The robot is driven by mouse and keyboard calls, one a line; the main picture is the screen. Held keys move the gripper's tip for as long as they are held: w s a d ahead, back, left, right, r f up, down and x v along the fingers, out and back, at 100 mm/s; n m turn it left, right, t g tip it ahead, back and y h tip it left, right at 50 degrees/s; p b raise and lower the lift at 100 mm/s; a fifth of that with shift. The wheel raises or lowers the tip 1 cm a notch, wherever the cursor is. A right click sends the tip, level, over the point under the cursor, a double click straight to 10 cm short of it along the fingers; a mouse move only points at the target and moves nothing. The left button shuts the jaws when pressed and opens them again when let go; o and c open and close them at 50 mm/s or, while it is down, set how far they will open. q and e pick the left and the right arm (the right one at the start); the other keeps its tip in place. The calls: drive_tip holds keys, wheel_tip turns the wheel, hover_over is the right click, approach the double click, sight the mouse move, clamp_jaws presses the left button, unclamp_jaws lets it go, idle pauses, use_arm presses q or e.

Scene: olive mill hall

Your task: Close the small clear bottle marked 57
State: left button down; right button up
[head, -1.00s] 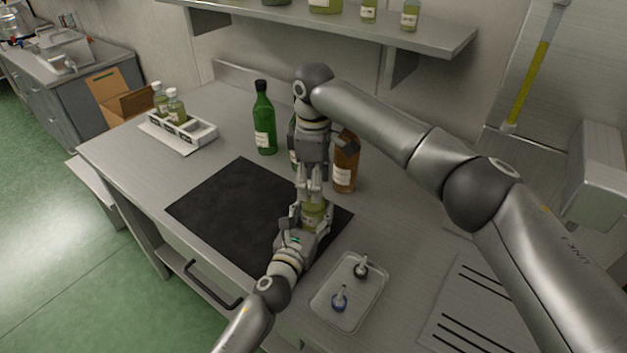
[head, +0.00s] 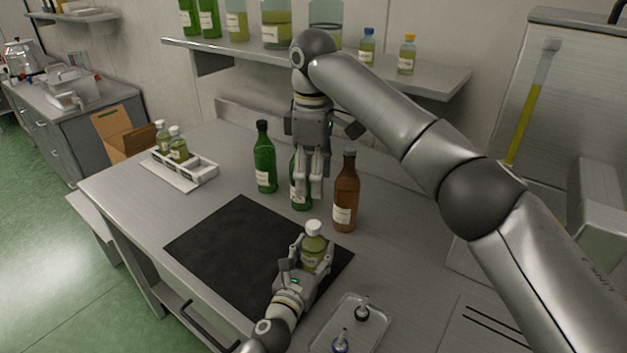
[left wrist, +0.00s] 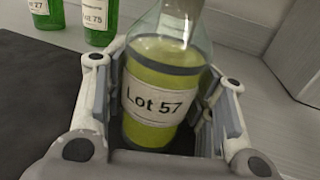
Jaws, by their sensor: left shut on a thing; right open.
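The small clear bottle marked 57 (head: 312,262) holds yellow-green oil and stands upright at the right part of the dark mat (head: 225,245). A white cap (head: 314,227) sits on its neck. My left gripper (head: 315,250) is shut around the bottle's body. The left wrist view shows the "Lot 57" label (left wrist: 153,103) between the fingers; the bottle's top is cut off there. My right gripper (head: 314,194) is open and empty, pointing down above and behind the cap, apart from it.
Green bottles (head: 264,160) and a brown bottle (head: 346,195) stand behind the mat. A tray (head: 377,325) with two stoppers lies at the front right. A white rack (head: 205,165) with small capped bottles is at the back left. A shelf (head: 430,78) with bottles hangs above.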

use_arm(q)
drive_tip(key=c, duration=0.5)
unclamp_jaws()
drive_tip(key=shift+c, duration=0.2)
drive_tip(key=shift+s, duration=0.1)
drive_tip(key=v, duration=1.2)
